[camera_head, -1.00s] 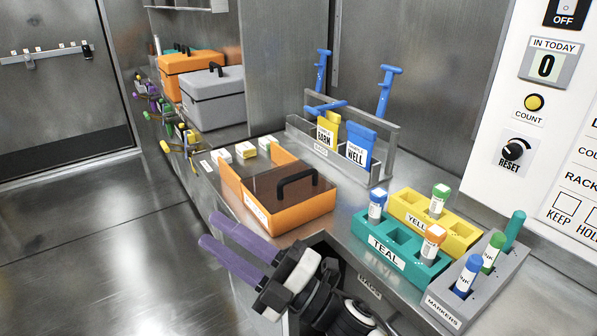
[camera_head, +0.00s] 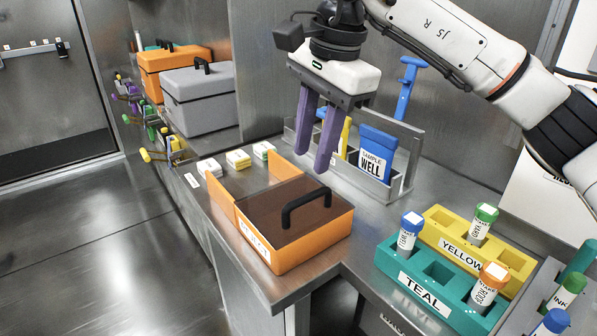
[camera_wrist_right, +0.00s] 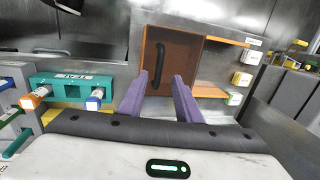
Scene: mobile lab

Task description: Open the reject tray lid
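The reject tray (camera_head: 300,250) is an orange box on the steel counter. Its dark brown lid (camera_head: 265,212) lies flat over the near part and carries a black arched handle (camera_head: 306,208). In the right wrist view the lid (camera_wrist_right: 185,65) and the handle (camera_wrist_right: 160,65) show ahead of the fingers. My right gripper (camera_head: 310,160) points down above and behind the tray, its two purple fingers apart with nothing between them. It is clear of the handle. The fingers also show in the right wrist view (camera_wrist_right: 158,88). My left gripper is not in view.
Orange walls (camera_head: 222,200) extend from the lidded part. A teal rack (camera_head: 405,265) and a yellow rack (camera_head: 435,215) with vials stand to the right. A bag holder (camera_head: 402,180) stands behind my gripper. Small labelled blocks (camera_head: 238,160) sit back left.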

